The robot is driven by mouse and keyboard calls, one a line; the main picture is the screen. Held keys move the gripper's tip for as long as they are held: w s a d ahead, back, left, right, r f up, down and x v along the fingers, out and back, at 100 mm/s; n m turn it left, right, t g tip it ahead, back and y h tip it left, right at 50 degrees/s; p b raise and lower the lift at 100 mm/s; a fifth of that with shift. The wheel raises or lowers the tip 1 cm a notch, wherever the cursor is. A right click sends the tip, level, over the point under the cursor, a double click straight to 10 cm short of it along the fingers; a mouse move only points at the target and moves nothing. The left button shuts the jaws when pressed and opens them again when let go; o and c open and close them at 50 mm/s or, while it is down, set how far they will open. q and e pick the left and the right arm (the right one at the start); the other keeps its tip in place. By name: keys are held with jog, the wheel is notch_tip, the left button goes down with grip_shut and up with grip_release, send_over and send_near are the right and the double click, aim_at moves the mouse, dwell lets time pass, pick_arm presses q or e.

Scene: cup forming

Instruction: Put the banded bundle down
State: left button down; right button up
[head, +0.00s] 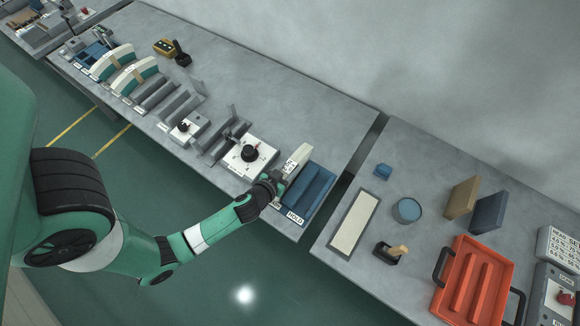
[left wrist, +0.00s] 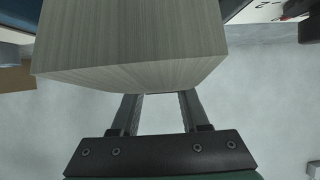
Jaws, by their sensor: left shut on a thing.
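My left gripper (head: 276,181) is shut on the banded bundle (head: 297,158), a pale stack of sheets. In the left wrist view the bundle (left wrist: 135,40) fills the upper middle, with its finely lined edge facing the camera between the fingers (left wrist: 160,112). The band cannot be made out. In the head view the bundle is at the left part of a blue tray (head: 318,190) labelled HOLD. I cannot tell whether it touches the tray. The gripper hides part of the bundle and the tray's left side. My right gripper is not in view.
A white panel with a black knob (head: 250,153) stands just left of the tray. Beyond a gap between tables (head: 352,170), the right table has a pale mat (head: 354,222), a blue round tub (head: 407,210) and a red tray (head: 475,280). Grey wall behind.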

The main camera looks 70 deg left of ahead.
pick_arm(q)
jog(key=shift+w, duration=0.1)
jog(key=c, duration=0.8)
grip_release()
jog(key=shift+f, duration=0.1)
jog(key=shift+c, duration=0.2)
jog(key=o, duration=0.4)
jog(key=shift+o, duration=0.2)
jog(key=shift+r, duration=0.3)
jog(key=v, duration=0.5)
jog(key=b+v, duration=0.1)
jog(key=v, duration=0.4)
jog(key=shift+d+f, duration=0.15)
jog(key=shift+d, duration=0.1)
jog(key=shift+s+d+r, duration=0.3)
jog(key=shift+s+r, duration=0.2)
jog(key=shift+s, duration=0.3)
